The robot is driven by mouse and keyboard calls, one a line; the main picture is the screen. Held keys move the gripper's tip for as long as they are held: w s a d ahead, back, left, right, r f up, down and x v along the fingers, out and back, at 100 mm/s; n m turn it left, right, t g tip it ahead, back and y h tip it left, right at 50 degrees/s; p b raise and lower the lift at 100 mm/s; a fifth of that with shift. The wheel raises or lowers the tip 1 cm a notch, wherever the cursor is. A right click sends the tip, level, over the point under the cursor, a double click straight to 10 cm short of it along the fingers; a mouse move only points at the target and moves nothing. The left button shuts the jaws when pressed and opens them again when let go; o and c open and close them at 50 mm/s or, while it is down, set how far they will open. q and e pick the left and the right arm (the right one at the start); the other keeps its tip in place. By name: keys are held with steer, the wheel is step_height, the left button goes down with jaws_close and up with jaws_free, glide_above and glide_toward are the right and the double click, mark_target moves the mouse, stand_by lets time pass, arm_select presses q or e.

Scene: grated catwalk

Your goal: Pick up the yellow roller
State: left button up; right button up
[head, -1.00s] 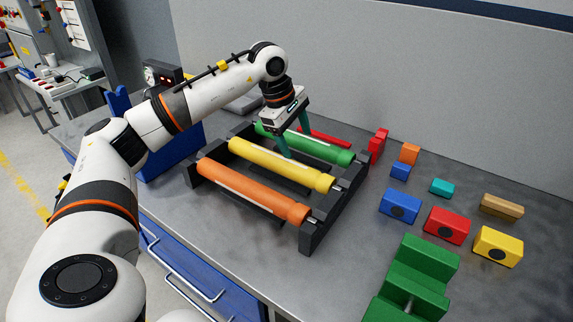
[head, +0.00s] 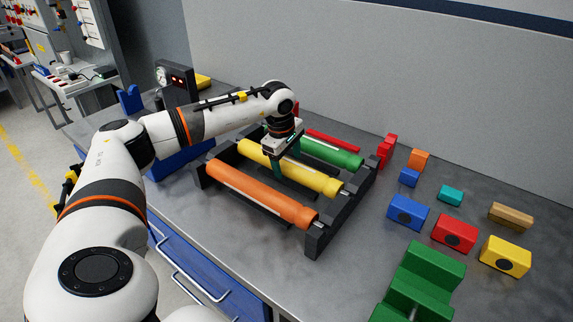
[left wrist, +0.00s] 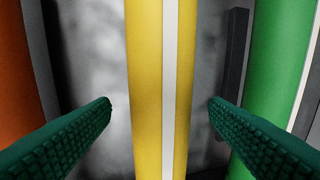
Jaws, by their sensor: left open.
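The yellow roller (head: 316,179) lies in a dark rack (head: 317,240) on the grey bench, between the orange roller (head: 255,190) and the green roller (head: 333,153). My left gripper (head: 283,165) is above the middle of the yellow roller, pointing down. In the left wrist view, its two green ribbed fingers (left wrist: 160,108) are open, one on each side of the yellow roller (left wrist: 146,80), with a visible gap on both sides. A white stripe runs along the roller. The green roller (left wrist: 277,75) is beyond the right finger. My right gripper is not in view.
Several coloured blocks, including a blue one (head: 408,212) and a yellow one (head: 505,256), stand to the right. A green stepped block (head: 425,275) is at the front right. A grey wall rises behind the bench.

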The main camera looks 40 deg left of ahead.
arm_select(q)
steer(key=shift+w+f, duration=0.15)
steer(key=shift+f, duration=0.65)
steer(key=c, duration=1.4)
steer(key=shift+r, duration=0.15)
steer(key=shift+c, duration=0.4)
